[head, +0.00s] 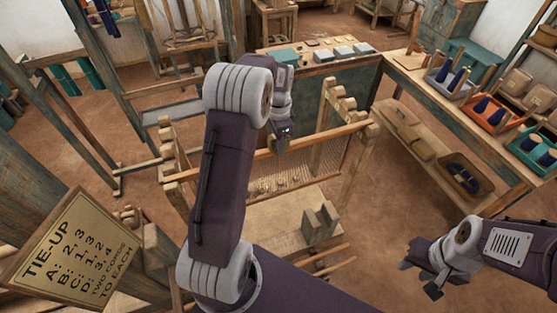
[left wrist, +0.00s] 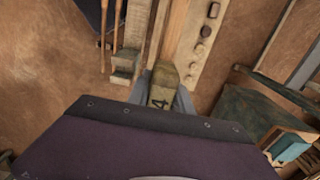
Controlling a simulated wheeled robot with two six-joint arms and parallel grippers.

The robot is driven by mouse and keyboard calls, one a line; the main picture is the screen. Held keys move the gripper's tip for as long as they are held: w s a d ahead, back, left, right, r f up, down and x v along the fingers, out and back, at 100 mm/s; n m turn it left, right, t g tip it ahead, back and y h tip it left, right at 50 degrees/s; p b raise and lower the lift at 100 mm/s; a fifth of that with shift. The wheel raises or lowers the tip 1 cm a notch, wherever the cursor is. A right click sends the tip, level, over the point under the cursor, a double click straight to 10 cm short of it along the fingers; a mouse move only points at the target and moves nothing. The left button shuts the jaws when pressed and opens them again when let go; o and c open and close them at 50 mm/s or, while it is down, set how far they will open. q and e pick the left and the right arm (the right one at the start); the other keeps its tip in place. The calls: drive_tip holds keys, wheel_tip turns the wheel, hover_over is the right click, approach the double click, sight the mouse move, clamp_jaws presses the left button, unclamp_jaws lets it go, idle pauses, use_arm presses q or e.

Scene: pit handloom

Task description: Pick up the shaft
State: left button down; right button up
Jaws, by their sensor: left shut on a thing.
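In the left wrist view, a wooden piece marked "4" (left wrist: 163,85), which seems to be part of the shaft, sits between the fingers of my left gripper (left wrist: 166,92). The gripper is shut on it. In the head view, my left gripper (head: 279,145) is over the middle of the loom, at a long wooden bar (head: 330,137) that crosses the frame. I cannot tell there whether this bar is the shaft, as my arm hides part of it. My right gripper (head: 422,277) is open and empty at the lower right, away from the loom.
A "TIE-UP" sign (head: 75,245) stands at the lower left. Notched wooden posts (head: 345,108) rise at the loom's right side. A bench with trays of blue spools (head: 490,112) runs along the right. Bare floor (head: 400,205) lies between loom and bench.

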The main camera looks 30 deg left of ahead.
use_arm(q)
wheel_tip(320, 180, up, 18)
idle(0.3)
